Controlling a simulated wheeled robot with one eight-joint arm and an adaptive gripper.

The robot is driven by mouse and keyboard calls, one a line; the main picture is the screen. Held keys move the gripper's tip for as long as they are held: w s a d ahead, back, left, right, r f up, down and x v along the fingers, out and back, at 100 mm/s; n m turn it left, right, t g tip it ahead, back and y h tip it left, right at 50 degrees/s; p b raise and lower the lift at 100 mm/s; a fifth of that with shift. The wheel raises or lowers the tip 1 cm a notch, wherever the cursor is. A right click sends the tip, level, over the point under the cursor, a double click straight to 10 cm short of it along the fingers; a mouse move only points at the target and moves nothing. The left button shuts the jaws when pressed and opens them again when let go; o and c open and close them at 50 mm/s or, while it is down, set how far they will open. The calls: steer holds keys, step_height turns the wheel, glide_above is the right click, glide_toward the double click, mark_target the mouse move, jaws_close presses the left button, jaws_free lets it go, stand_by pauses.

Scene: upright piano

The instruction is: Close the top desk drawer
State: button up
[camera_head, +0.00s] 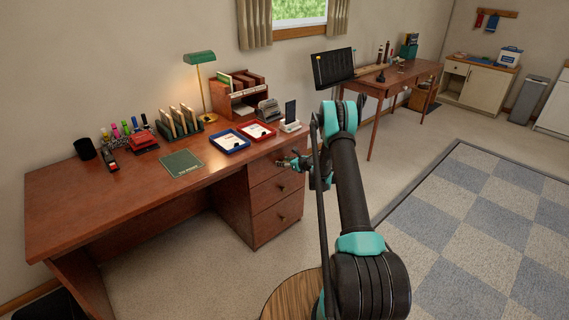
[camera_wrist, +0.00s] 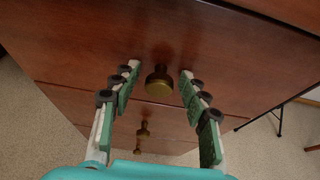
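The wooden desk (camera_head: 130,205) stands at the left in the head view, with a stack of drawers at its right end. The top drawer (camera_head: 262,168) is partly hidden by my gripper (camera_head: 297,163), which is at its front. In the wrist view, the top drawer front (camera_wrist: 100,45) fills the upper part, with a round brass knob (camera_wrist: 159,84). My gripper (camera_wrist: 158,80) is open, its fingers on either side of the knob with gaps, holding nothing. I cannot tell how far the drawer stands out.
Lower drawers (camera_head: 277,219) sit below, and a lower knob (camera_wrist: 143,131) shows in the wrist view. Trays (camera_head: 229,142), a lamp (camera_head: 199,57) and an organizer stand on the desk. A second table (camera_head: 410,75) is at the back. A checkered rug (camera_head: 490,215) lies at the right.

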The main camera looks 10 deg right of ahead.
steer(key=v, duration=1.2)
